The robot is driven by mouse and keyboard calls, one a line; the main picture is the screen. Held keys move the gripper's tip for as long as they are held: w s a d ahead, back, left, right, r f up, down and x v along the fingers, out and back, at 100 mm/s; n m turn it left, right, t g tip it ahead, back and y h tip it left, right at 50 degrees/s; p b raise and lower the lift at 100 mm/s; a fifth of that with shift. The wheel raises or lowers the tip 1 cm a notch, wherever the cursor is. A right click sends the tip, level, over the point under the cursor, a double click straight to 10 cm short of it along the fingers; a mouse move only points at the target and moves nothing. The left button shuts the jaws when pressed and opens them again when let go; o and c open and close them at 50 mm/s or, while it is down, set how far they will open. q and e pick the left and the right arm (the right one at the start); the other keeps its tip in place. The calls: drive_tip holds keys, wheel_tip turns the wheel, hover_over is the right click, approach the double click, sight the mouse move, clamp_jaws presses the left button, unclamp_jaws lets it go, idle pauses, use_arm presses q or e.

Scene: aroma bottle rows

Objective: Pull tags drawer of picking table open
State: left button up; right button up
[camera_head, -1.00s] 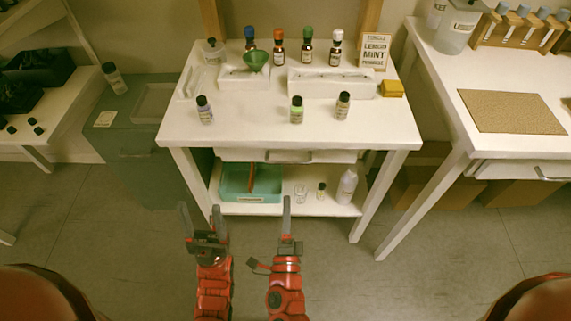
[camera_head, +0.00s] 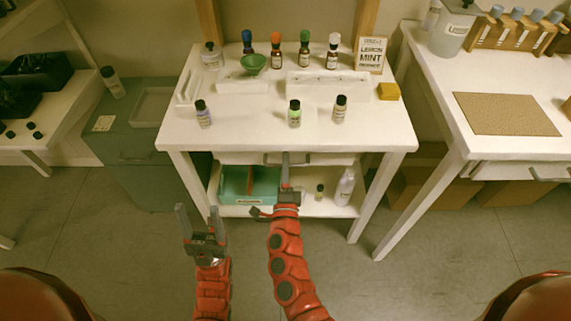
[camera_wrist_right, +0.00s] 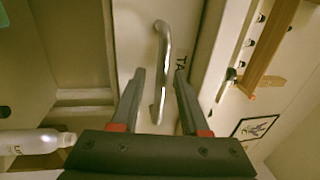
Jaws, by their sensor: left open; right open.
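The tags drawer (camera_head: 335,159) is a white front under the top of the white picking table (camera_head: 255,129), and it looks shut. Its silver bar handle (camera_wrist_right: 163,60) crosses the right wrist view, with part of a dark label beside it. In that view my right gripper (camera_wrist_right: 158,95) is open, with one finger on each side of the handle's near end. In the head view the right gripper (camera_head: 285,165) is at the drawer handle, partly hiding it. I cannot tell whether the fingers touch it. My left gripper (camera_head: 198,220) is open and empty, low in front of the table.
A second white table (camera_head: 435,85) stands at the right. The floor in front is clear.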

clamp_jaws()
idle(1.3)
